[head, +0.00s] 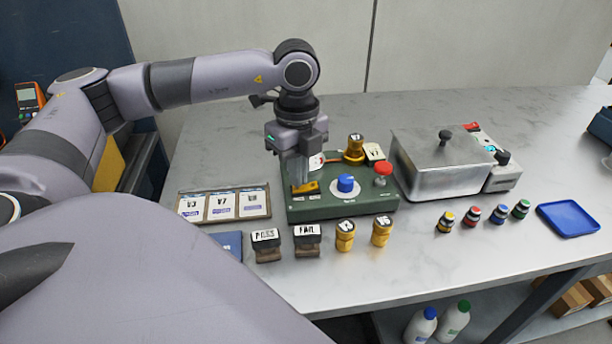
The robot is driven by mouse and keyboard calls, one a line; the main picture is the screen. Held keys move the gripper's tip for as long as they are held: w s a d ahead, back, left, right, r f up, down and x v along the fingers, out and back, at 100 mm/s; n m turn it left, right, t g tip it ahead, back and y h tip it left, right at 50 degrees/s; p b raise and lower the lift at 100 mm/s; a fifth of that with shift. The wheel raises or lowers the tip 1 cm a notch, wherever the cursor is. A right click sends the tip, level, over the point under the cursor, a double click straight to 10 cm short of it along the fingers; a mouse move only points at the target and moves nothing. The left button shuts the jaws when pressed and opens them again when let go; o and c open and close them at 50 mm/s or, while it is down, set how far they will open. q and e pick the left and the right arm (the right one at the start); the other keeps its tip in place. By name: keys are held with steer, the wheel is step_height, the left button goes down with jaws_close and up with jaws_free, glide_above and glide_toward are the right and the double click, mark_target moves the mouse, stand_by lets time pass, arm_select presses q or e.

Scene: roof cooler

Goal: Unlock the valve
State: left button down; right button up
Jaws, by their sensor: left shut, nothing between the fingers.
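A green box (360,205) stands on the grey table. On it are a blue knob (346,183) on a white dial, a red mushroom button (383,169) and a yellow part (309,187) at the left. A brass valve-like piece (353,150) with a label on top stands at the box's back edge, beside a pale tag marked V7 (374,152). My left gripper (303,186) points down over the left part of the box, shut and empty. Its tips are at the yellow part; I cannot tell if they touch. The gripper hides part of the box behind it. My right gripper is not in view.
A tray of labelled cards (223,218) lies left of the box. PASS (266,237) and FAIL (307,233) stamps and two brass pieces (345,236) stand in front. A metal lidded container (440,175), several small coloured-top jars and a blue tray (568,219) are right.

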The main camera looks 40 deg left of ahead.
arm_select(q)
step_height(320, 180, up, 6)
steer(key=p, duration=0.4)
stand_by(0.7)
